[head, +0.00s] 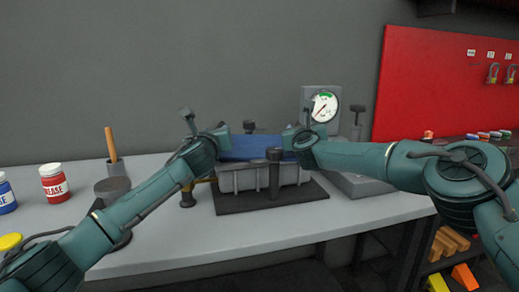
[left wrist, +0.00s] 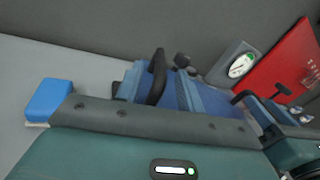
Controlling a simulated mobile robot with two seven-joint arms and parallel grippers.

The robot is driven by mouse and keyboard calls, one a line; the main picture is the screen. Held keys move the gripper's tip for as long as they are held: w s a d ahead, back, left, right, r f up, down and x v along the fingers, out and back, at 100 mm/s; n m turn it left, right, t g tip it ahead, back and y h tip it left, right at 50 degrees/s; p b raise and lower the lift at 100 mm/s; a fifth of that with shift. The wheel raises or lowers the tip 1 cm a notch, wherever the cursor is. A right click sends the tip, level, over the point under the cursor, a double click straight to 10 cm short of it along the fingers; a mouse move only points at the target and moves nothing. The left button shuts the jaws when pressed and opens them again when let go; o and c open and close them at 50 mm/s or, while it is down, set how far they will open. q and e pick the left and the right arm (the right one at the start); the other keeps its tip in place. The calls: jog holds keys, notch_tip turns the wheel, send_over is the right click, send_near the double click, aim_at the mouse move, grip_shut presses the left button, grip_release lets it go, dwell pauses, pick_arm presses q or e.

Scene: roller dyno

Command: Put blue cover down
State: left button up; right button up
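The blue cover (head: 256,148) is between my two grippers in the head view, over the light grey ribbed housing of the roller unit (head: 245,180). Its underside is at the housing's top edge; I cannot tell whether it touches. In the left wrist view the blue cover (left wrist: 190,93) lies beyond my left gripper's body, with a dark upright piece in front of it. My left gripper (head: 219,140) is at the cover's left end and my right gripper (head: 299,142) at its right end. Their fingertips are hidden or too small to judge a grip.
A pressure gauge (head: 323,106) stands behind on the right. A dark post (head: 274,174) rises in front of the housing. A pot with a wooden handle (head: 112,148) and a red grease can (head: 54,183) stand left. The front bench strip (head: 200,252) is clear.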

jog(key=shift+r, duration=0.15)
notch_tip(320, 180, up, 10)
jog(key=shift+f, duration=0.1)
pick_arm(q)
jog(key=s, duration=0.8)
jog(key=shift+s+a, duration=0.2)
jog(key=shift+s, duration=0.1)
